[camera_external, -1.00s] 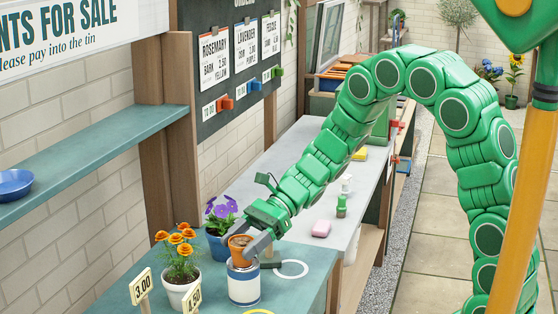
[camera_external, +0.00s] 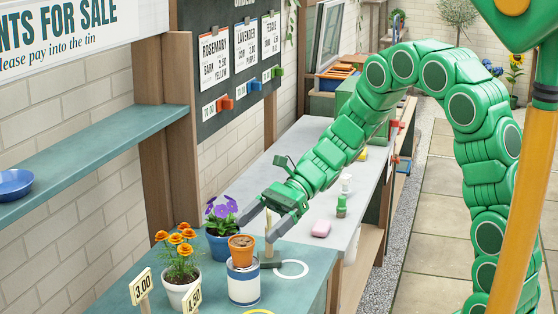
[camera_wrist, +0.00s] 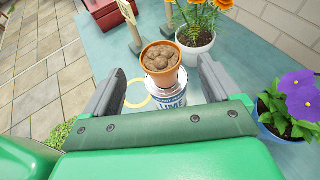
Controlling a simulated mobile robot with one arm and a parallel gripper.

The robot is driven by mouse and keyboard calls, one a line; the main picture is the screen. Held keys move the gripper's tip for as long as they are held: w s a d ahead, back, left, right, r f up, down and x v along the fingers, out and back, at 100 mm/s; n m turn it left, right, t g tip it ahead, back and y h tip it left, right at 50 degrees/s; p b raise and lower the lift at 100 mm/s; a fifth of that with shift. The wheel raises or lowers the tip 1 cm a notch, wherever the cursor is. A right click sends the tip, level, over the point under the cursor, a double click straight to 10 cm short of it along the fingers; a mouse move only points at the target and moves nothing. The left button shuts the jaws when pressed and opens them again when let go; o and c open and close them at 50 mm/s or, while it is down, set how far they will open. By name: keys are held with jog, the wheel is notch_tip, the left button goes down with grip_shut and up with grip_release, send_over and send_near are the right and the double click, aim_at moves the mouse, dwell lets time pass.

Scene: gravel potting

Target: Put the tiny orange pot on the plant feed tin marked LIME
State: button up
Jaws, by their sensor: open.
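The tiny orange pot (camera_external: 241,247), filled with brown lumps, stands upright on top of the white and blue plant feed tin (camera_external: 244,286). In the wrist view the pot (camera_wrist: 161,63) sits on the tin (camera_wrist: 172,104), whose label reads LIME. My gripper (camera_external: 256,238) is open and empty, just behind the pot and apart from it. In the wrist view its two fingers (camera_wrist: 160,88) are spread wide on either side of the tin, with the pot beyond them.
A purple-flowered plant in a blue pot (camera_external: 219,246) stands close left of my gripper. Orange flowers in a white pot (camera_external: 181,290) and price signs (camera_external: 141,286) stand nearby. A white ring (camera_external: 291,269) marks bare counter on the right.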

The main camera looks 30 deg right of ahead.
jog(key=v, duration=0.6)
jog(key=shift+d+r, duration=0.1)
jog(key=shift+d, duration=0.05)
jog(key=s+d+r+n+t+h, duration=0.1)
jog(key=s+d+n+h, duration=0.5)
jog(key=s+d, duration=0.7)
jog(key=s+d+r+n+t+h, duration=0.1)
jog(key=s+d+r+n+h, duration=0.1)
jog(key=s+d+n+h, duration=0.5)
jog(key=s+d+n, duration=0.1)
jog(key=s+d, duration=0.5)
jog(key=d, duration=0.3)
jog(key=shift+d+r, duration=0.35)
jog(key=shift+d, duration=0.05)
